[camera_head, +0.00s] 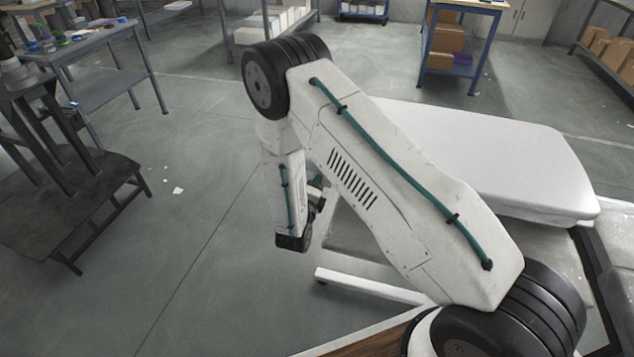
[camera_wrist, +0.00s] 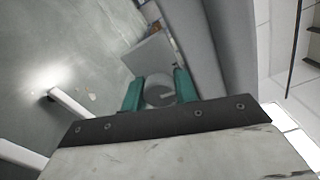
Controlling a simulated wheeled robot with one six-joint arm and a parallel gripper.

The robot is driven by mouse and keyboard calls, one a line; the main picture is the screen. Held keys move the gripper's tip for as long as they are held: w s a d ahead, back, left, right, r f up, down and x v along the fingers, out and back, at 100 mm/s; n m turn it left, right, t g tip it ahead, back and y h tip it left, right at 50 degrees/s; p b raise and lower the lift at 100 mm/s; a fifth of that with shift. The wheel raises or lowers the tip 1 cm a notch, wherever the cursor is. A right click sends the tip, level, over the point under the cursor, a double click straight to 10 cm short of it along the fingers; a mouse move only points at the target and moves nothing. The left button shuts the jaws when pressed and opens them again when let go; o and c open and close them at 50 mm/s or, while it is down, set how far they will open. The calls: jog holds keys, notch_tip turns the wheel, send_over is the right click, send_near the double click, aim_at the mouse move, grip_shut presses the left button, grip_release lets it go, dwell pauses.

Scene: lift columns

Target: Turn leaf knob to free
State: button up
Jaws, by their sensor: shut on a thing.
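In the wrist view, my gripper (camera_wrist: 159,82) has its two teal fingers on either side of a round grey knob (camera_wrist: 158,93). The gripper is shut on this knob. A short light mark shows on the knob's face. The white lift table (camera_head: 500,155), with a thick rounded top, stands to the right of my wrist and partly behind my arm. I cannot make out a separate leaf.
A white foot bar (camera_head: 365,286) runs low near the floor below my wrist. A dark bench (camera_head: 75,200) stands at the left, and a grey worktable (camera_head: 105,88) behind it. A blue-framed shelf with boxes (camera_head: 445,62) stands at the back. The floor between is mostly clear.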

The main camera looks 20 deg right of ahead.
jog(key=shift+a+n, duration=0.1)
jog(key=shift+n, duration=0.5)
jog(key=o, duration=1)
jog(key=shift+c, duration=0.2)
jog(key=shift+r+m, duration=0.1)
jog(key=shift+m, duration=0.2)
